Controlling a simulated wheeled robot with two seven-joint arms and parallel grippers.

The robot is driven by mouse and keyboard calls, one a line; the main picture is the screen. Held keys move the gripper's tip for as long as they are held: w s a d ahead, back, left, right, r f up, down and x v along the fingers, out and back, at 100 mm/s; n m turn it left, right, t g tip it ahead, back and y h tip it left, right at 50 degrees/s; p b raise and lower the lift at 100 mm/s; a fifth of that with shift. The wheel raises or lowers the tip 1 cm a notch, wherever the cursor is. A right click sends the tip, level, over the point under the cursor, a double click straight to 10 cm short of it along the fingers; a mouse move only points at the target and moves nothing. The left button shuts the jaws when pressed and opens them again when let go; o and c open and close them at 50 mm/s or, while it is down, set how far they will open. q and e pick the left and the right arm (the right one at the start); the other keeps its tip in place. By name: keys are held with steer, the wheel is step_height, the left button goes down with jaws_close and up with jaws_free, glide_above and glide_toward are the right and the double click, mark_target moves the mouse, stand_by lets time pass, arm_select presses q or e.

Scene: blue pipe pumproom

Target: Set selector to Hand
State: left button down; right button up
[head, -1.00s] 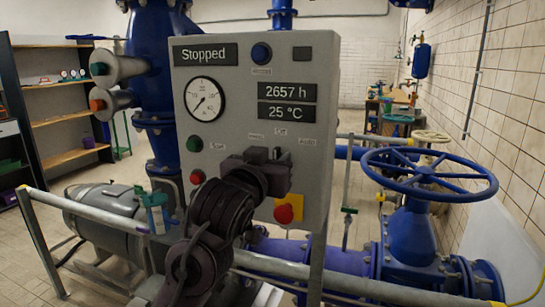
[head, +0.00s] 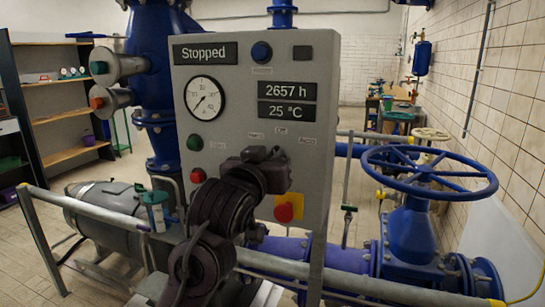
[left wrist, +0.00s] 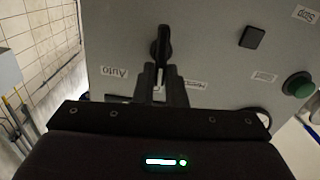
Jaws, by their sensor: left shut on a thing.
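The selector (left wrist: 162,42) is a black knob on the grey control panel (head: 235,150), seen upside down in the left wrist view. Its handle stands close to upright in that picture, between an "Auto" label (left wrist: 114,72) and a partly hidden label (left wrist: 195,84). My left gripper (left wrist: 163,84) is shut on the selector's near end. In the head view my left gripper (head: 277,158) is against the panel below the mode labels (head: 281,131) and hides the selector. My right gripper is not in view.
A red emergency button (head: 285,212) on a yellow plate sits just below my gripper. Green (head: 194,142) and red (head: 197,175) buttons are to its left. A grey railing (head: 100,217) crosses in front. A blue handwheel (head: 428,172) stands at right. The display reads "Stopped".

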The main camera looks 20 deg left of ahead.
arm_select(q)
steer(key=shift+a+f+n+p, duration=0.15)
steer(key=shift+n+p, duration=0.3)
steer(key=shift+n, duration=0.7)
steer(key=shift+a+n+p, duration=0.15)
steer(key=shift+n+p, duration=0.25)
steer(key=shift+n, duration=0.8)
steer(key=shift+a+f+n+p, duration=0.15)
steer(key=shift+n+p, duration=0.3)
steer(key=shift+n, duration=0.7)
steer(key=shift+r, duration=0.1)
steer(key=c, duration=1.5)
jaws_free()
